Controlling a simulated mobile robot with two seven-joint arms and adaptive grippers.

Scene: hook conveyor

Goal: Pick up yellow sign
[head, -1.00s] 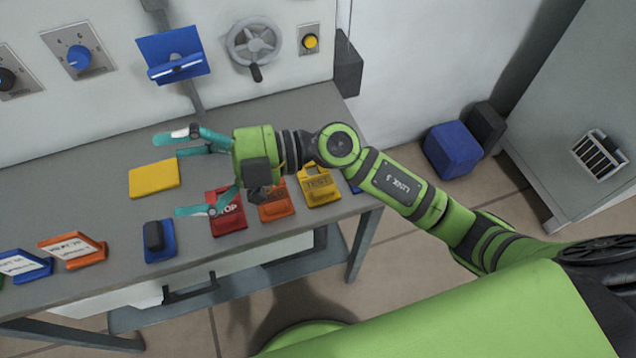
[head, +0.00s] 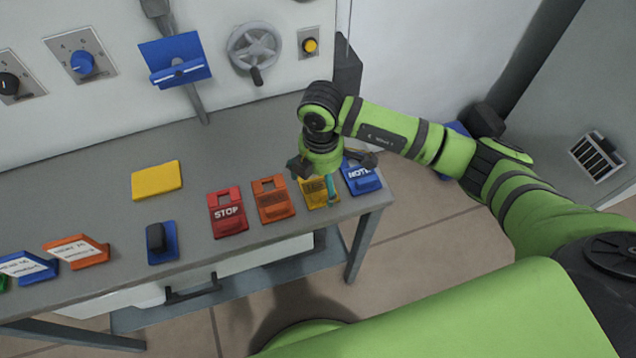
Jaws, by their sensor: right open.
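The yellow sign (head: 313,193) stands on the grey table near its right end, between an orange sign (head: 272,198) and a blue sign (head: 362,180). My right gripper (head: 329,186) points down over the yellow sign and hides part of its face. The gripper is open, with a teal finger in front of the sign. Whether the fingers touch the sign cannot be told. My left gripper is not in view.
A red STOP sign (head: 228,211) stands left of the orange one. A flat yellow plate (head: 157,181) and a blue base with a black knob (head: 162,242) lie on the table (head: 110,208). More signs stand far left. A handwheel (head: 254,50) is on the wall panel.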

